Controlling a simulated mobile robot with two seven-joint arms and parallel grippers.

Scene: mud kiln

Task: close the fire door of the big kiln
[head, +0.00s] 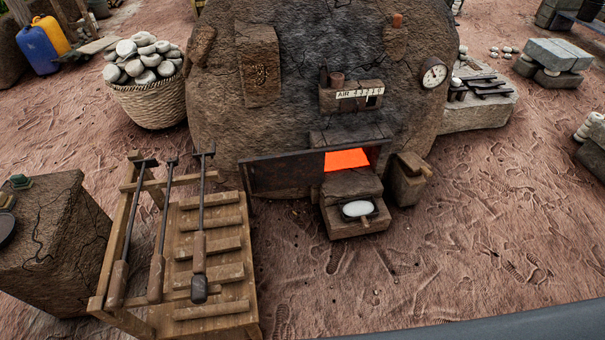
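The big kiln (285,80) is a rounded mud dome at the top middle of the head view. Its fire door (288,173) is a dark flat panel that stands open, swung out to the left of the firebox mouth. The firebox mouth (346,160) glows orange, and part of it shows to the right of the door. Neither of my grippers is in view.
A wooden rack (212,310) with several long-handled tools stands in front left, close to the door. A stone ledge with a white-filled dish (357,209) juts below the mouth. The ground at front right is clear.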

